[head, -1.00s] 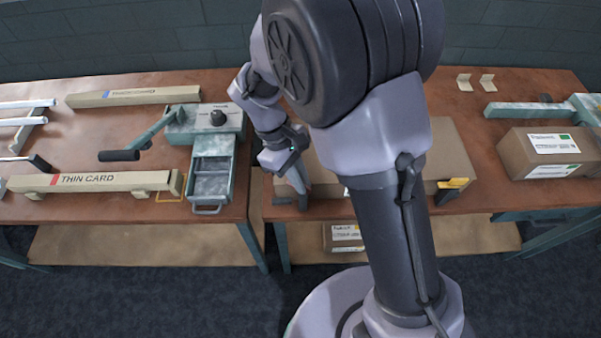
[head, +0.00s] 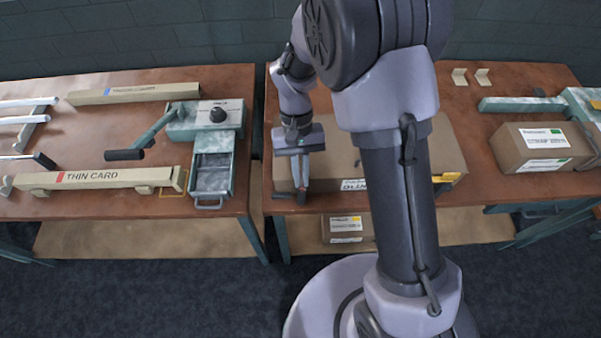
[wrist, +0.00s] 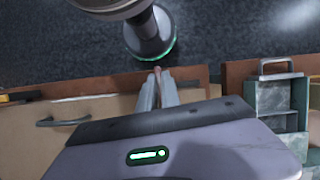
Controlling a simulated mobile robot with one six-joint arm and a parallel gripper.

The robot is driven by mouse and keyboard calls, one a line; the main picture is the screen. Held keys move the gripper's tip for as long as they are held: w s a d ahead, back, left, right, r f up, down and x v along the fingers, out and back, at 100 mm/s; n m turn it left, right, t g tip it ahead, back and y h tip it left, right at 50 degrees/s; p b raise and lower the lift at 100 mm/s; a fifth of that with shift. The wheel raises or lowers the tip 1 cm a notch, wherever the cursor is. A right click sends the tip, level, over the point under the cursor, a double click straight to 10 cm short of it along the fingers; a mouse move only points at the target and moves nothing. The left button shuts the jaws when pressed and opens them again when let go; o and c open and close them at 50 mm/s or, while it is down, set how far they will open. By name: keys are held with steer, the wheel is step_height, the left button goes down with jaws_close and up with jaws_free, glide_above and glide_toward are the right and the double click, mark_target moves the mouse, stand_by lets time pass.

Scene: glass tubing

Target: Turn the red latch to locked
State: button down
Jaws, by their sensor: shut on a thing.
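The red latch is mostly hidden by my gripper (head: 301,188); only a small reddish piece (wrist: 157,71) shows between the fingertips in the wrist view. My gripper is shut on it at the front left corner of a flat brown case (head: 400,160). In the head view the fingers point down at the case's front edge. A dark fitting (head: 283,196) shows just left of the fingers. Whether the latch sits at locked cannot be read.
A yellow latch (head: 447,177) is at the case's front right. An open teal drawer (head: 212,175) stands on the left table, across a narrow gap. A labelled carton (head: 540,148) stands to the right. My arm hides part of the case.

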steer(key=shift+m, duration=0.5)
steer(key=shift+y, duration=0.3)
steer(key=c, duration=1.6)
jaws_free()
steer(key=shift+o, duration=0.2)
steer(key=p+v, duration=0.5)
steer(key=v, duration=1.2)
steer(key=shift+r+p, duration=0.25)
steer(key=shift+p, duration=0.05)
